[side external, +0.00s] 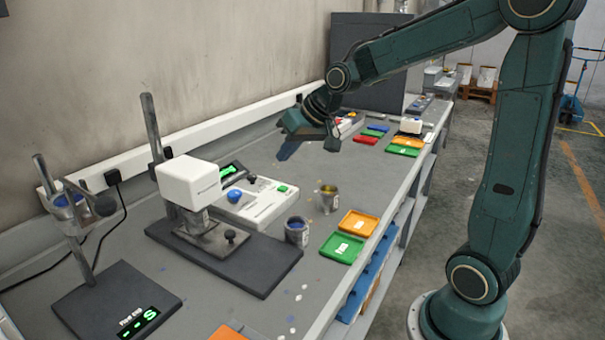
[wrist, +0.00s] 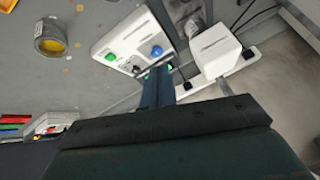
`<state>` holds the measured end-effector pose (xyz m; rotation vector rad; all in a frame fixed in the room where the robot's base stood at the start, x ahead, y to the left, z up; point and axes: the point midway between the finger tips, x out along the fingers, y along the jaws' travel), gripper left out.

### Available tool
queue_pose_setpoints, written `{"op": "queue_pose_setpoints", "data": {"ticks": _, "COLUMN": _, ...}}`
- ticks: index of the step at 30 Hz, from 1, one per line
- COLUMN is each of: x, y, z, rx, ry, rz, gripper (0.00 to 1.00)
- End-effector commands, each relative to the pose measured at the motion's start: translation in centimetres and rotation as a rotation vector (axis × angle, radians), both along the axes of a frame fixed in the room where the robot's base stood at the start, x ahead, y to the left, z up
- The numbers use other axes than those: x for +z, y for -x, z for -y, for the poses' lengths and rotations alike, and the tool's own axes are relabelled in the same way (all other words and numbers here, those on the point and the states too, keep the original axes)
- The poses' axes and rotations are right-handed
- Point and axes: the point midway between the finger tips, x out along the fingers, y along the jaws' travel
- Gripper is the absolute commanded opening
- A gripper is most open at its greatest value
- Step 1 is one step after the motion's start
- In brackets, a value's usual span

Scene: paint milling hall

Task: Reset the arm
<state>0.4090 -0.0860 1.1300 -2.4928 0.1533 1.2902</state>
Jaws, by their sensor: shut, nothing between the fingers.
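My gripper (side external: 333,138) hangs at the end of my green arm above the far half of the grey bench, left of the coloured trays. Its fingers are shut with nothing between them. In the wrist view my gripper (wrist: 160,78) reaches over the bench and appears near the white control box, though it is clear of it in the side view. No object is held.
A white-headed machine (side external: 190,182) stands on a dark base beside a white control box (side external: 256,203). Metal cups (side external: 328,199), (side external: 297,232) stand near orange (side external: 358,223) and green (side external: 336,248) trays. A stand with a green display (side external: 138,322) is front left. The wall runs behind.

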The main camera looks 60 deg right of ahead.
Motion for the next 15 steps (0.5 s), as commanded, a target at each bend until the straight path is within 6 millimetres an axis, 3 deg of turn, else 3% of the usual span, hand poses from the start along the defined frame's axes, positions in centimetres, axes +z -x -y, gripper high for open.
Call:
{"op": "queue_pose_setpoints", "data": {"ticks": 6, "x": 1.9, "y": 4.9, "z": -3.5, "rx": 0.072, "ry": 0.069, "rz": -0.029, "gripper": 0.00}}
{"op": "queue_pose_setpoints", "data": {"ticks": 15, "x": 2.9, "y": 12.2, "z": -6.6, "rx": 0.154, "ry": 0.146, "rz": -0.070, "gripper": 0.00}}
